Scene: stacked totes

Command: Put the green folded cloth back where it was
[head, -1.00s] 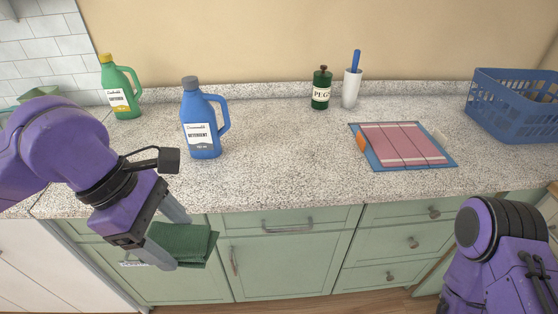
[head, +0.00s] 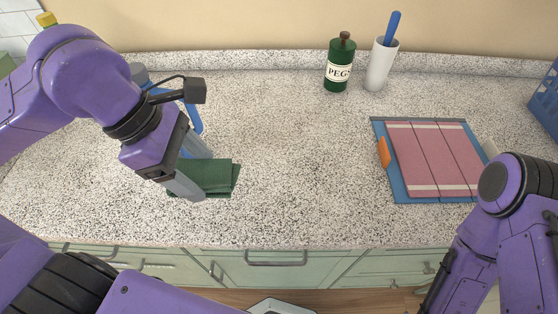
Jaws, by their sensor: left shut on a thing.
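The green folded cloth (head: 220,177) is in my left gripper (head: 205,178), at the left-centre of the head view. The gripper is shut on it, with one finger on each side of its left part. The cloth appears flat and level over the front half of the speckled counter (head: 300,170). I cannot tell whether it touches the counter. My right arm shows at the lower right, but its gripper is not in view.
A blue detergent bottle (head: 196,119) stands mostly hidden behind my left arm. A green peg jar (head: 339,64) and white brush holder (head: 381,68) stand at the back. A blue board with a pink striped cloth (head: 425,155) lies right. A blue basket (head: 545,100) is at the right edge. The counter's middle is clear.

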